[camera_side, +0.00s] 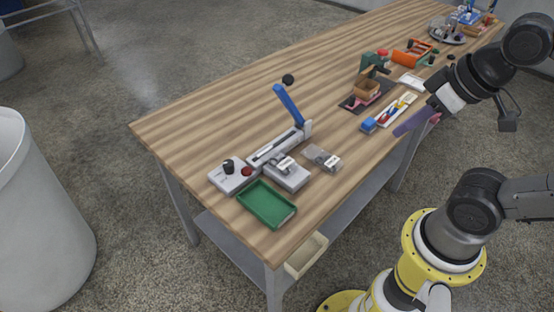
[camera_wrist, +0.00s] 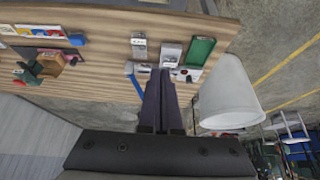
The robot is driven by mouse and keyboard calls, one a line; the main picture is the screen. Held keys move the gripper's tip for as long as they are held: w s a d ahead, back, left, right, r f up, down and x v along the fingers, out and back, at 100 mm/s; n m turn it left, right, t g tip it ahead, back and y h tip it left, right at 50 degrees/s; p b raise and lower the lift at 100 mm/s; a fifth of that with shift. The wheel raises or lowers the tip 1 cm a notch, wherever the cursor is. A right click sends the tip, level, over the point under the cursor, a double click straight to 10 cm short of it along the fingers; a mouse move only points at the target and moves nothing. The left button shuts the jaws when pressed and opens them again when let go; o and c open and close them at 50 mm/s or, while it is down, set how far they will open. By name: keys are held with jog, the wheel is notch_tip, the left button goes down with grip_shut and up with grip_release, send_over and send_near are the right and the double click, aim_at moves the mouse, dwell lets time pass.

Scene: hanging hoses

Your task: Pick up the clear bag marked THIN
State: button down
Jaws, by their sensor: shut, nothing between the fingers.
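Two small clear bags with white labels show near the front of the wooden table: one (camera_side: 322,158) lies on the wood, the other (camera_side: 284,165) is at the grey block of a sealer with a raised blue lever (camera_side: 288,104). The labels are too small to read, so I cannot tell which is marked THIN. In the wrist view the bags appear as a grey piece (camera_wrist: 139,46) and another beside it (camera_wrist: 171,54). My gripper (camera_side: 402,131) is shut and empty, off the table's right edge, well away from both bags. Its dark purple fingers (camera_wrist: 160,73) lie together in the wrist view.
A green tray (camera_side: 267,203) and a control box (camera_side: 234,176) with a knob and red button flank the sealer. A brown box (camera_side: 367,89), a tool tray (camera_side: 397,109) and orange tools (camera_side: 408,58) stand farther back. A beige bin (camera_side: 307,256) hangs below the front edge.

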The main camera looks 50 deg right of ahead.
grip_release()
dwell(0.5)
